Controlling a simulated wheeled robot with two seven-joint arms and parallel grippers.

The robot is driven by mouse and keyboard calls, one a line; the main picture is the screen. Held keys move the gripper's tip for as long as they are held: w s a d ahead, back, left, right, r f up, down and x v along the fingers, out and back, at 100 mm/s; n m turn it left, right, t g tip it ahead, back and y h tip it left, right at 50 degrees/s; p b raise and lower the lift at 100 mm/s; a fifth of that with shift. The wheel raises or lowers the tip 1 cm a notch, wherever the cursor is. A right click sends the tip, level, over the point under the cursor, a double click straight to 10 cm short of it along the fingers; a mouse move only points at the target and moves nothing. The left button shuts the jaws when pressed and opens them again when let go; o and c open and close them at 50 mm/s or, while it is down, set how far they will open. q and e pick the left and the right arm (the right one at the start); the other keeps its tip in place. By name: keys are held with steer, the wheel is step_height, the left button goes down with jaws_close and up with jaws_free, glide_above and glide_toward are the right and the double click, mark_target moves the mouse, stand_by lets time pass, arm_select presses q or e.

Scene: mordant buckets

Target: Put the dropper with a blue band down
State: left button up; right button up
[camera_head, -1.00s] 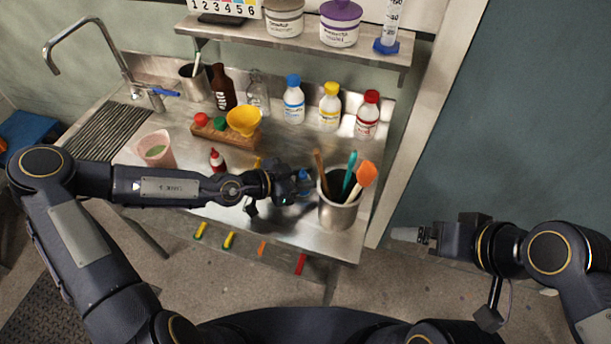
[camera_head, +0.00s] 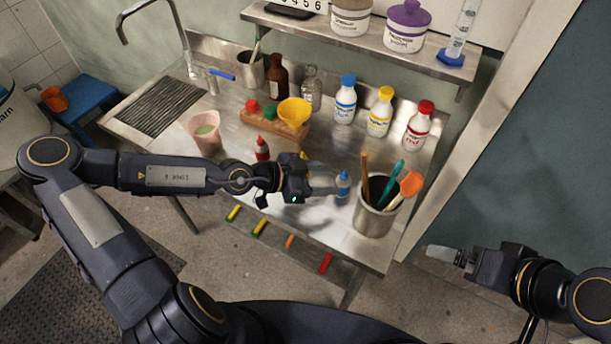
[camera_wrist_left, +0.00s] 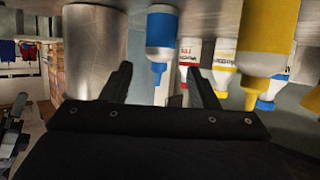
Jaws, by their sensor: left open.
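The dropper with a blue band (camera_head: 343,184) stands upright on the steel counter (camera_head: 322,229), left of the steel pot. My left gripper (camera_head: 318,186) is open and empty, just left of the dropper. In the left wrist view, where the scene appears upside down, the blue-banded dropper (camera_wrist_left: 161,40) shows beyond and between the two spread fingers (camera_wrist_left: 162,84), apart from them. My right gripper (camera_head: 448,254) hangs over the floor right of the counter, and its opening is unclear.
A steel pot (camera_head: 373,220) with several utensils stands right of the dropper. A red dropper (camera_head: 262,148) and a yellow dropper (camera_head: 303,157), partly hidden by my gripper, stand behind. Capped bottles (camera_head: 379,112) line the back. A pink beaker (camera_head: 206,136) is at left.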

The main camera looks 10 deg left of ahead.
arm_select(q)
steer(key=a+m, duration=0.1)
steer(key=s+a+r+m, duration=0.1)
steer(key=a, duration=0.1)
steer(key=s+a+m+y, duration=0.1)
steer(key=shift+s+a+r+m, duration=0.15)
steer(key=shift+r+m, duration=0.05)
steer(key=shift+m, duration=0.1)
steer(key=m, duration=0.4)
steer(key=shift+a+y, duration=0.1)
steer(key=shift+y, duration=0.3)
steer(key=s+a+r+m+y, duration=0.1)
steer(key=s+r+m, duration=0.25)
steer(key=m, duration=1.15)
steer(key=s+r+m+y, duration=0.1)
steer(key=s+r+m, duration=0.3)
steer(key=m, duration=1.1)
steer(key=s+a+r+m+y, duration=0.4)
steer(key=s+a+m, duration=0.5)
steer(key=m, duration=1.1)
steer(key=shift+s+a+r, duration=0.15)
steer(key=shift+s+a, duration=0.2)
steer(key=shift+s, duration=0.8)
